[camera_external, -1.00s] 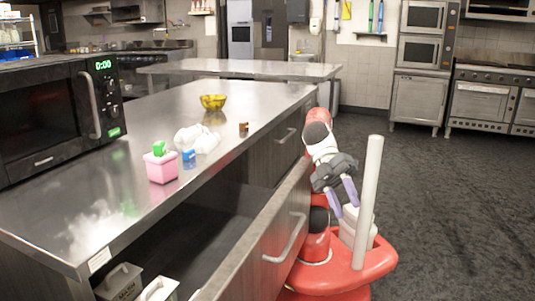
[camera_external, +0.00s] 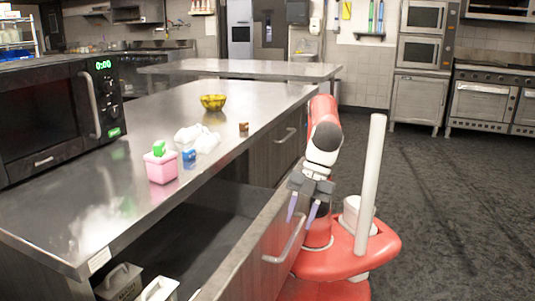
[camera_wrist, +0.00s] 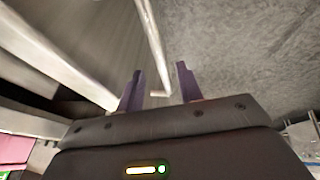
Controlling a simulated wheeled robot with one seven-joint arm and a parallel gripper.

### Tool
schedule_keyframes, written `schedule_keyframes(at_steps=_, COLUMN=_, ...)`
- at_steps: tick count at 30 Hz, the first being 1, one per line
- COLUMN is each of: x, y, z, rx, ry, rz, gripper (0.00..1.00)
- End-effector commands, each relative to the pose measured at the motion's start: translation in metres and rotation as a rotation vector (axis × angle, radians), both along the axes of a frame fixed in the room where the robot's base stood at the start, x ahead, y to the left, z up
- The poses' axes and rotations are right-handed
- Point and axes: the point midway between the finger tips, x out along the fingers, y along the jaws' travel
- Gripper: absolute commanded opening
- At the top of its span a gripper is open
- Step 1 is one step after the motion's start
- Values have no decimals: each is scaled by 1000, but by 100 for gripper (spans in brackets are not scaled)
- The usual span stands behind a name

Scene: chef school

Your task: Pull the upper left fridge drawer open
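The near left drawer (camera_external: 258,262) of the steel counter stands pulled out, its dark inside showing behind the front panel. Its bar handle (camera_external: 287,245) is on the outer face; in the wrist view the handle (camera_wrist: 154,40) runs from the top edge down to the gap between my fingers. My gripper (camera_external: 300,222) points down at the upper end of this handle. In the wrist view its two purple fingers (camera_wrist: 159,68) are apart, with the handle's bent end showing between them. I cannot tell whether they touch it.
A second drawer with a handle (camera_external: 287,135) farther along the counter is shut. On the countertop (camera_external: 105,215) are a microwave (camera_external: 50,115), a pink container (camera_external: 161,168) and a yellow bowl (camera_external: 213,102). Grey containers (camera_external: 120,282) sit in the open drawer. The floor at right is clear.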

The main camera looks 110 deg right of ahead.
Motion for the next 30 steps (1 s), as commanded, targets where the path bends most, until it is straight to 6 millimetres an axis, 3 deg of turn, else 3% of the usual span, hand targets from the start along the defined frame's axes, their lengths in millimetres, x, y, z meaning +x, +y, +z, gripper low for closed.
schedule_keyframes(at_steps=6, x=9, y=4, z=-23, rx=0, ry=1, rz=0, gripper=36)
schedule_keyframes(at_steps=16, x=11, y=5, z=-26, rx=3, ry=0, rz=0, gripper=36)
schedule_keyframes(at_steps=24, x=11, y=5, z=-25, rx=3, ry=0, rz=0, gripper=1)
schedule_keyframes(at_steps=30, x=11, y=5, z=-25, rx=3, ry=0, rz=0, gripper=0)
